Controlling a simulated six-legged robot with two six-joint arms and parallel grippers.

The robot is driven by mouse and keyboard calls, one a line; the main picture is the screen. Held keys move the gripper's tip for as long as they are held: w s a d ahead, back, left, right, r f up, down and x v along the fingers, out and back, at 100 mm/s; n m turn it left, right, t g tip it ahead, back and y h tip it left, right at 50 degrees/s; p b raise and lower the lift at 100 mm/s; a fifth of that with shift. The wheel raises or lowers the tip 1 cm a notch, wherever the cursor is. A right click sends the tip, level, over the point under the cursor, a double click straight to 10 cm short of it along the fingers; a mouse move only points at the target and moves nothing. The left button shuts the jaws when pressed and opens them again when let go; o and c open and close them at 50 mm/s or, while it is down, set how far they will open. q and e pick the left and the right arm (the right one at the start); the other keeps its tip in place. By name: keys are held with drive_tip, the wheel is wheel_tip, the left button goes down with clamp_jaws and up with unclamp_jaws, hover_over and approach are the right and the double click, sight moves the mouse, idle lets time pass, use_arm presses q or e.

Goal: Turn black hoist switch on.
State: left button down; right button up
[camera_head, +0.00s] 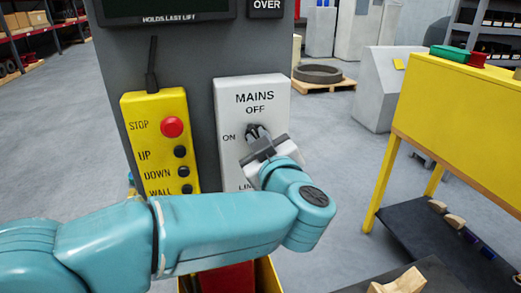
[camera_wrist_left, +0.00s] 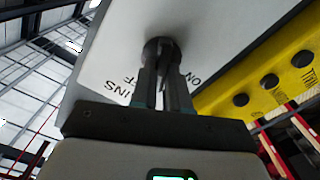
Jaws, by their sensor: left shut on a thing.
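The black hoist switch (camera_head: 251,130) is a rotary knob on a white panel marked MAINS (camera_head: 236,98). OFF is printed above the knob and ON to its left; a lower label is partly covered by my gripper. My left gripper (camera_head: 262,137) is at the knob, with its fingers shut on it. In the left wrist view the two grey fingers (camera_wrist_left: 164,62) close around the dark round knob (camera_wrist_left: 158,44) on the white panel face. The fingers cover much of the knob, so I cannot tell which label it points to. My right gripper is in neither view.
A yellow control box (camera_head: 160,150) with a red STOP button (camera_head: 172,127) and black buttons hangs left of the panel on the grey column (camera_head: 190,65). A yellow bench (camera_head: 460,115) stands at the right. Open floor (camera_head: 325,160) lies between.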

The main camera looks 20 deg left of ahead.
use_arm(q)
drive_tip(key=n+b, duration=0.3)
drive_tip(key=n, duration=0.1)
drive_tip(key=n+b, duration=0.3)
drive_tip(key=n, duration=0.1)
drive_tip(key=f+n+b, duration=0.1)
drive_tip(key=n+b, duration=0.2)
drive_tip(key=n, duration=0.1)
drive_tip(key=shift+s+a+f, duration=0.1)
drive_tip(key=shift+s+a, duration=0.05)
drive_tip(key=shift+b, duration=0.3)
drive_tip(key=c, duration=1.1)
unclamp_jaws()
drive_tip(key=shift+s, duration=0.1)
drive_tip(key=b+v, duration=0.1)
drive_tip(key=v, duration=1.5)
drive_tip(key=shift+s+b, duration=0.15)
drive_tip(key=shift+b, duration=0.25)
